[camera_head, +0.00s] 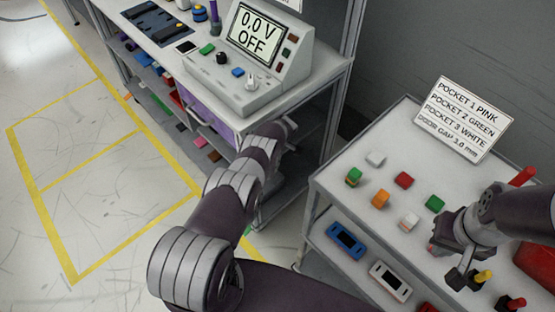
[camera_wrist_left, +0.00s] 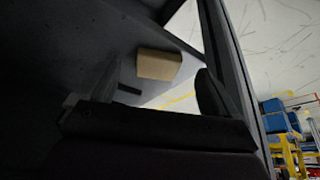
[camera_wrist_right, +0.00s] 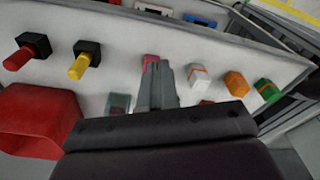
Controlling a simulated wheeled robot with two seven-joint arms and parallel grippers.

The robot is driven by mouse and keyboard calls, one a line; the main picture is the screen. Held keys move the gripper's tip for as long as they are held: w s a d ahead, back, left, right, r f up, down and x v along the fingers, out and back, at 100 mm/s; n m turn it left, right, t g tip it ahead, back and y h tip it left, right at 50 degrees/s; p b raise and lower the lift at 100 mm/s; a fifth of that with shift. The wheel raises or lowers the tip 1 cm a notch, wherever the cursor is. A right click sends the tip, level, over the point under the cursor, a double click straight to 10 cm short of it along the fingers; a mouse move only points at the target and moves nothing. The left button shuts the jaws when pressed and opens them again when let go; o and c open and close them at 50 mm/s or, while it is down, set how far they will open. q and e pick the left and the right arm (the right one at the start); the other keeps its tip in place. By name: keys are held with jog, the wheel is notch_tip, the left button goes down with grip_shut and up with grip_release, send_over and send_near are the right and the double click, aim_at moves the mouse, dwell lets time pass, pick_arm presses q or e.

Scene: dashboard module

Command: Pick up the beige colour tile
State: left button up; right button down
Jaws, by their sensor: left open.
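The beige tile (camera_wrist_left: 159,65) shows in the left wrist view as a plain beige block on a dark surface. It lies ahead of my left gripper (camera_wrist_left: 158,90), in the gap between its two spread fingers; I see no contact. In the head view my left arm reaches to the bench at the centre; its fingers and the beige tile are hidden there. My right gripper (camera_wrist_right: 157,85) is over the right-hand table, its fingers together with nothing visible between them. It also shows in the head view (camera_head: 445,245), pointing down.
The bench carries a meter box (camera_head: 250,60) reading 0.0 V OFF; coloured tiles lie on its lower shelf (camera_head: 198,141). The right-hand table holds several coloured blocks, including a red one (camera_head: 403,180), and a sign (camera_head: 465,119). Open floor with yellow lines lies left.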

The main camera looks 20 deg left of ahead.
pick_arm(q)
jog(key=shift+b+x, duration=0.6)
jog(key=shift+x, duration=0.45)
pick_arm(e)
jog(key=shift+f, duration=0.95)
pick_arm(q)
jog(key=shift+a+f+b, duration=0.1)
jog(key=shift+f+b, duration=0.25)
jog(key=shift+f, duration=0.15)
pick_arm(e)
jog(key=shift+f, duration=0.35)
pick_arm(q)
jog(key=shift+c, duration=0.3)
jog(key=c, duration=1.1)
